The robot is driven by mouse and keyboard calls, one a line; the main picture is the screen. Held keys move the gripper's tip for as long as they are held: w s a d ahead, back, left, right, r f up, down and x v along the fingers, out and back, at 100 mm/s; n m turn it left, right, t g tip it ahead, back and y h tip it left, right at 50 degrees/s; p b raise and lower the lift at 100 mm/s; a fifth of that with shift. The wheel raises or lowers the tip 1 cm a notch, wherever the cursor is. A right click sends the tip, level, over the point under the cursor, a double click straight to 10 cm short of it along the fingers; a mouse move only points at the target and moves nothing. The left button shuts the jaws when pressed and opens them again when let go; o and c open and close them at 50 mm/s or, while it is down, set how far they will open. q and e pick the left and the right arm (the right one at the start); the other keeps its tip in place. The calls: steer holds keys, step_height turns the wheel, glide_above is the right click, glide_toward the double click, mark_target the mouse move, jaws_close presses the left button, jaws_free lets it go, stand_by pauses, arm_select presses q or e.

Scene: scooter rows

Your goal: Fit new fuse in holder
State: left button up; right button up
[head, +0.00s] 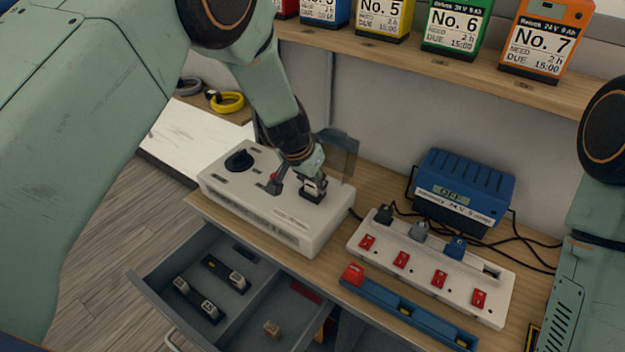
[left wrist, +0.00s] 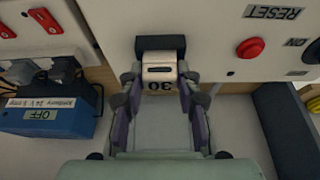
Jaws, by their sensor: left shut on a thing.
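My left gripper (head: 299,184) is over the white fuse box (head: 245,207), at its right end. In the left wrist view the gripper (left wrist: 160,98) is shut on a pale fuse (left wrist: 159,74) marked 30. The fuse's far end meets the black fuse holder (left wrist: 160,43) on the box; how deep it sits I cannot tell. A red reset button (left wrist: 250,48) and a black knob (head: 240,160) are on the same box. A tinted cover (head: 340,150) stands raised behind the gripper. My right gripper is out of view.
A power strip (head: 428,268) with red switches and a blue charger (head: 463,188) reading OFF stand right. Numbered batteries (head: 455,28) line the shelf above.

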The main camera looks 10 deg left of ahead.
arm_select(q)
steer(key=shift+f, duration=0.15)
steer(key=o, duration=0.9)
steer(key=shift+s, duration=0.1)
steer(key=o, duration=0.3)
steer(key=v, duration=1.1)
steer(key=shift+r, duration=0.45)
steer(key=shift+s, duration=0.15)
